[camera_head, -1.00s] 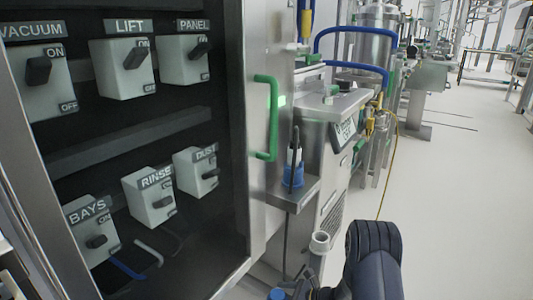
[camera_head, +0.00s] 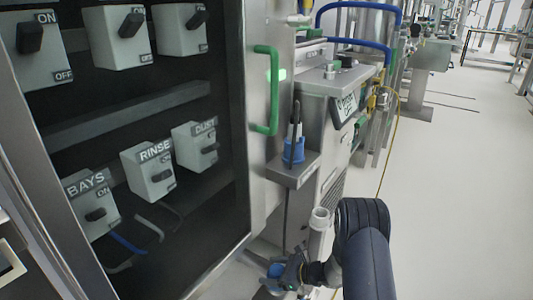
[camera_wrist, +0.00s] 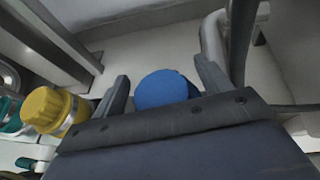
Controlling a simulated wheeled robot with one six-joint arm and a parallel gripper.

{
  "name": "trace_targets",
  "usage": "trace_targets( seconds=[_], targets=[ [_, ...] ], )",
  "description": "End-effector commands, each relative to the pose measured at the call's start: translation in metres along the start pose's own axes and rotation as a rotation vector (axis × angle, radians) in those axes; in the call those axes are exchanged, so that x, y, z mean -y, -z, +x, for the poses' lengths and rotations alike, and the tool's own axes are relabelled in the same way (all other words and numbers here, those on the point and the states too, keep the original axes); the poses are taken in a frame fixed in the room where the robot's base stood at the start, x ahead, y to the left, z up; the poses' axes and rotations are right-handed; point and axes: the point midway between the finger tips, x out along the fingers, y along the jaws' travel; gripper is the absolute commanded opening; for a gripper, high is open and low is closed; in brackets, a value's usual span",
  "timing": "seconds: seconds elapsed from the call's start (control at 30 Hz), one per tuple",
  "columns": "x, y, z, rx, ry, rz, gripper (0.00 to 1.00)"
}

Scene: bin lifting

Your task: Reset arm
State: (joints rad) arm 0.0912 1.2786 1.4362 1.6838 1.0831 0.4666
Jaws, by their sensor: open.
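My gripper (camera_head: 292,272) is low at the bottom of the head view, beside the front of the steel cabinet. In the wrist view my gripper (camera_wrist: 161,70) is open, with its two dark fingers spread apart. A round blue object (camera_wrist: 165,89) shows between and beyond the fingers; I cannot tell whether they touch it. A blue thing (camera_head: 275,270) also shows at the gripper in the head view, partly hidden. My dark arm comes in from the bottom right.
A dark panel with labelled switches, including the RINSE switch (camera_head: 148,171), fills the left. A green handle (camera_head: 267,90) sticks out beside it. A steel shelf (camera_head: 292,171) holds a blue-based item. A yellow-capped fitting (camera_wrist: 48,110) is left of my gripper. The floor (camera_head: 460,190) is clear at right.

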Motion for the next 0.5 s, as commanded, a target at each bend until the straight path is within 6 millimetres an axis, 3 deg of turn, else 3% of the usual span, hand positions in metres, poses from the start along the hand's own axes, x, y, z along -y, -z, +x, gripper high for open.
trace_targets(
  seconds=[0.1, 0.5],
  targets=[
    [0.002, -0.024, -0.013, 0.002, 0.006, -0.001, 0.73],
    [0.002, -0.062, -0.029, 0.001, 0.004, -0.001, 0.73]
  ],
)
